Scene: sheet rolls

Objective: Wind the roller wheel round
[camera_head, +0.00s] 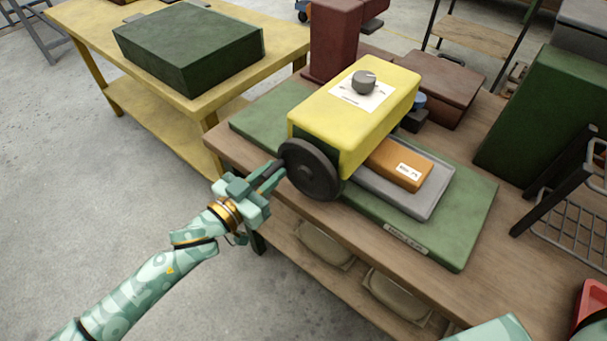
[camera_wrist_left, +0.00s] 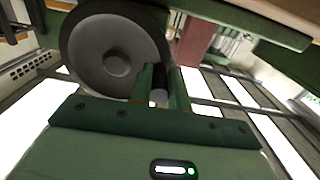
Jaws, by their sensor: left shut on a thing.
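The roller wheel (camera_head: 311,170) is a dark grey disc on the near left side of the yellow roller machine (camera_head: 352,105). In the left wrist view the wheel (camera_wrist_left: 95,50) shows its face and hub. My left gripper (camera_head: 273,174) is at the wheel's left edge. The handle is mostly hidden in the head view. My right gripper is not in view.
The machine stands on a green base (camera_head: 462,225) on a wooden bench (camera_head: 240,155). An orange block (camera_head: 393,163) lies on a grey tray (camera_head: 436,195) beside it. A yellow table (camera_head: 85,25) with a green box (camera_head: 190,50) stands at left. A dark rack (camera_head: 570,215) is at right.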

